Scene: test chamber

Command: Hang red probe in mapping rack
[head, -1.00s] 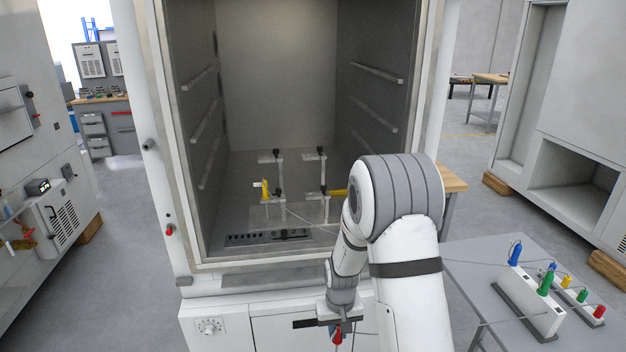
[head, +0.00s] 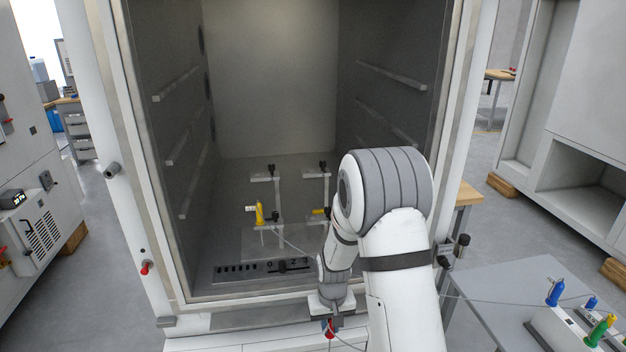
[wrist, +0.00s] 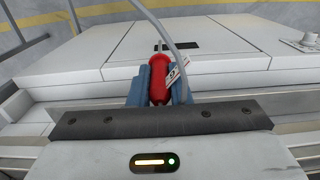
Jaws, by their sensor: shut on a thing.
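The red probe (wrist: 159,80) is held between the blue fingers of my gripper (wrist: 160,92) in the wrist view, with a white tag and a grey cable on it. In the head view my gripper (head: 330,322) is low in front of the chamber's sill, with the red probe (head: 330,328) just showing below it. The mapping rack (head: 280,185), a light frame with several dark-ended arms, stands inside the open chamber. A yellow probe (head: 259,213) with a tag is on its left front arm. Another yellow piece (head: 319,211) is at the right front arm, partly hidden by my arm.
A slotted panel (head: 262,267) lies on the chamber floor near the front. The chamber's side walls carry shelf rails (head: 390,72). On the right, a grey table (head: 495,285) holds a white block with blue, green and other coloured probes. Cables run from it.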

